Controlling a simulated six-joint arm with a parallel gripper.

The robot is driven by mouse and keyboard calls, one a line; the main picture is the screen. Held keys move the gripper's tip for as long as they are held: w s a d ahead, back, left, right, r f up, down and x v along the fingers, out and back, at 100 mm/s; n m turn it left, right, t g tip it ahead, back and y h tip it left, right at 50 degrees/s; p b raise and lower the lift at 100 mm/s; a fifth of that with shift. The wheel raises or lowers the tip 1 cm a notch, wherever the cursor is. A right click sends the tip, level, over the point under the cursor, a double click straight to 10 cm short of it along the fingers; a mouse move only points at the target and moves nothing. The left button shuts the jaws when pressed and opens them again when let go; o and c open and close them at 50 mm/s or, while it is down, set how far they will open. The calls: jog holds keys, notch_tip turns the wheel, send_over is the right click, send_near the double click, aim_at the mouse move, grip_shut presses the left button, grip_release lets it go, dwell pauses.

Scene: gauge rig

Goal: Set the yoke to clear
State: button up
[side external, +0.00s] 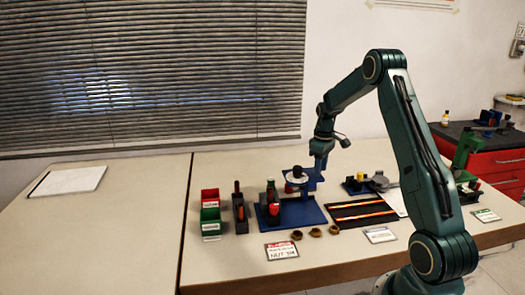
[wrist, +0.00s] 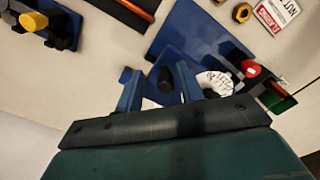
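The gauge rig stands on a blue base plate (side external: 310,214) in the middle of the bench. It has a white dial (side external: 296,177), and a red knob (side external: 274,209) low at its front left. My gripper (side external: 318,163) is at the upper right of the rig, pointing down. In the wrist view my gripper (wrist: 158,78) has its two blue fingers apart. A dark cylindrical knob (wrist: 165,80) appears between them, not visibly touched by either finger. The white dial (wrist: 214,83) is right of the right finger. I cannot tell for sure which part is the yoke.
Red and green bins (side external: 210,215) stand left of the rig. Brass nuts (side external: 315,232) and a red-edged label card (side external: 282,250) lie in front. A dark tray with orange strips (side external: 362,213) and a second blue fixture (side external: 358,186) are to the right. The left bench is mostly clear.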

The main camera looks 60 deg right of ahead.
jog(key=shift+a+r, duration=0.1)
notch_tip(320, 180, up, 14)
jog(key=shift+f, duration=0.2)
dwell(0.6)
dwell(0.3)
jog(key=s+a+r+t, duration=0.1)
jog(key=s+a+r, duration=0.15)
jog(key=a, duration=0.45)
jog(key=s+a+r+t+h, duration=0.1)
jog(key=a+r, duration=0.3)
jog(key=a, duration=0.4)
jog(key=s+a+r+t, duration=0.1)
jog(key=a+r, duration=0.2)
jog(key=a, duration=0.4)
jog(key=s+a+f+t+y, duration=0.1)
jog(key=s+a+f+t, duration=0.1)
jog(key=s+a, duration=1.2)
jog(key=shift+s+f+t, duration=0.3)
jog(key=shift+s+f, duration=0.3)
jog(key=shift+f, duration=0.2)
